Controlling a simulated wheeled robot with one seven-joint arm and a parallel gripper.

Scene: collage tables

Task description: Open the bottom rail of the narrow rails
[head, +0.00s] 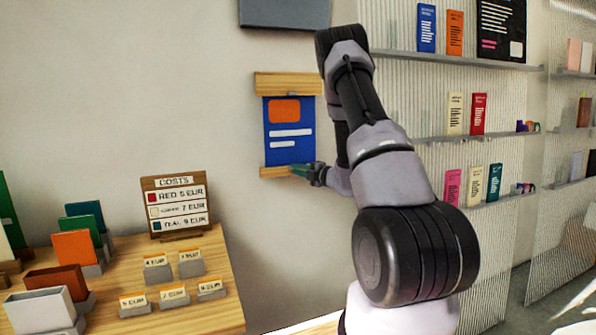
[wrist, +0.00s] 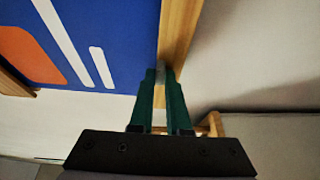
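The narrow rails are two light wooden strips on the wall, holding a blue poster (head: 280,150) with an orange block and white bars. The top rail (head: 290,84) runs along its upper edge. The bottom rail (head: 275,172) runs along its lower edge. My gripper (head: 302,170) is at the right end of the bottom rail. In the wrist view the green fingers (wrist: 160,73) point along the bottom rail (wrist: 179,35), their tips overlapping its near end. A narrow gap shows between them; whether they clamp the rail is unclear. The poster (wrist: 110,40) lies left of them.
A wooden table (head: 205,265) at the left holds a costs sign (head: 176,207), price cards and coloured cards in stands. Shelves (head: 455,58) with small books line the right wall. A grey panel (head: 284,12) hangs above the top rail. Bare wall lies left of the poster.

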